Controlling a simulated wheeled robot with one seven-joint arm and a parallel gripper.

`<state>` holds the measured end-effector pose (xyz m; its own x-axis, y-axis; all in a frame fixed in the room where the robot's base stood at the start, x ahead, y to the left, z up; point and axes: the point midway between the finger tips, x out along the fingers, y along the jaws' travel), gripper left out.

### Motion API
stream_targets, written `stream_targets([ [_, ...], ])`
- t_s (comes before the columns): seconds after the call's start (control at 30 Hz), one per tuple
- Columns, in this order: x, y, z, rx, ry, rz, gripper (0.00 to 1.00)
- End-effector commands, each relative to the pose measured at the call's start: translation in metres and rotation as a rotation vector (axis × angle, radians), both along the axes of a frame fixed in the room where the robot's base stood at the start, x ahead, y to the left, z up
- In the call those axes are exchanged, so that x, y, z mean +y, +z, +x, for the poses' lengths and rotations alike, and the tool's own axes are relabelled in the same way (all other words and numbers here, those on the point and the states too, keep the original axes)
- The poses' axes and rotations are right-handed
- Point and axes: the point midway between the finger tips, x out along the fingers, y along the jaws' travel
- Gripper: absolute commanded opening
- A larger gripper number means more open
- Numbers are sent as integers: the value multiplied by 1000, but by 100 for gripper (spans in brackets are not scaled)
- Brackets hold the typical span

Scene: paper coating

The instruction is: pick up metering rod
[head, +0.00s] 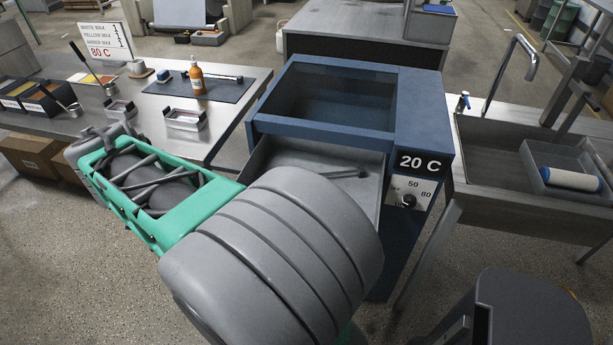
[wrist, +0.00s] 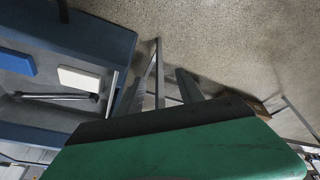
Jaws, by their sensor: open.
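A slim grey rod (head: 338,174) lies in the open metal drawer (head: 262,158) of the blue heater. Another thin rod (head: 226,77) lies on the dark mat beside an orange bottle. I cannot tell for sure which is the metering rod. In the wrist view a grey metal rod (wrist: 58,97) lies in a tray at the left, below a blue block (wrist: 15,62) and a white block (wrist: 80,80). My gripper (wrist: 162,80) is open and empty, to the right of that tray, with floor behind its fingers. In the head view my arm hides it.
The blue heater (head: 425,110) reads 20 C. At right a sink bench (head: 490,140) holds a tray with a white roller (head: 571,180). The left bench carries the dark mat (head: 180,89), bottle (head: 197,77), metal holders (head: 185,118) and a sign (head: 103,40). A dark stool (head: 530,310) stands front right.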

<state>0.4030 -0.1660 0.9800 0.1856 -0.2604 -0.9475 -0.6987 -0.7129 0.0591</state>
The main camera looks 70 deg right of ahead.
Motion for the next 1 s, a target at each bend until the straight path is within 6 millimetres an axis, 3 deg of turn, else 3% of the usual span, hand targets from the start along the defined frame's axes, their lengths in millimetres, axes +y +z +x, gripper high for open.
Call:
stream_targets([
  [0.03,-66,-14,-2,5,-267,-25,44],
  [0.1,-153,-22,-23,-9,-655,-79,44],
  [0.2,-243,-36,-74,-29,-1104,-159,44],
  [0.3,-294,-50,-123,-46,-1416,-230,44],
  [0.4,-315,-57,-152,-57,-1578,-273,44],
  [0.47,-321,-62,-161,-60,-1611,-284,44],
  [0.83,-339,-110,-185,-59,-1608,-282,44],
  [1.0,-344,-120,-189,-64,-1605,-282,44],
])
